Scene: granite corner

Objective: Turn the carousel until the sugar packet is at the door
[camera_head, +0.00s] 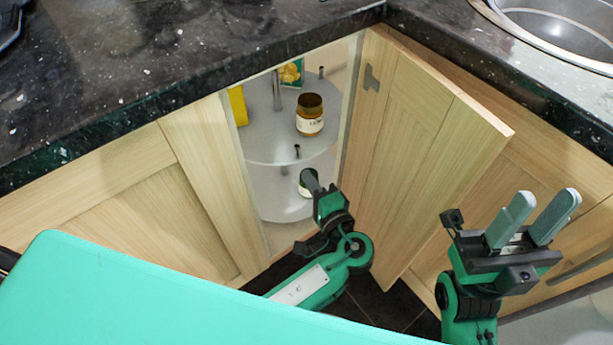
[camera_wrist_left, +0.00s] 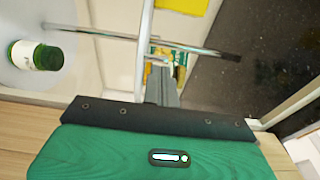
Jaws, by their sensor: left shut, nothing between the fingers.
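The carousel has two grey round shelves, with the upper shelf (camera_head: 268,135) and the lower shelf (camera_head: 272,195) inside the open corner cabinet. A brown jar with a white label (camera_head: 310,115) stands on the upper shelf at the opening. A yellow pack (camera_head: 237,105) is partly hidden at the left, and a green-and-yellow packet (camera_head: 290,72) shows at the back. I cannot tell which is the sugar packet. My left gripper (camera_head: 311,181) is shut and empty at the opening, over the lower shelf; its fingers also show in the left wrist view (camera_wrist_left: 161,85). My right gripper (camera_head: 548,197) is open and empty.
The cabinet door (camera_head: 415,140) stands open on the right, between my grippers. Small upright pegs (camera_head: 297,151) stand on the carousel. The granite worktop (camera_head: 130,70) overhangs, with a sink (camera_head: 560,25) at right.

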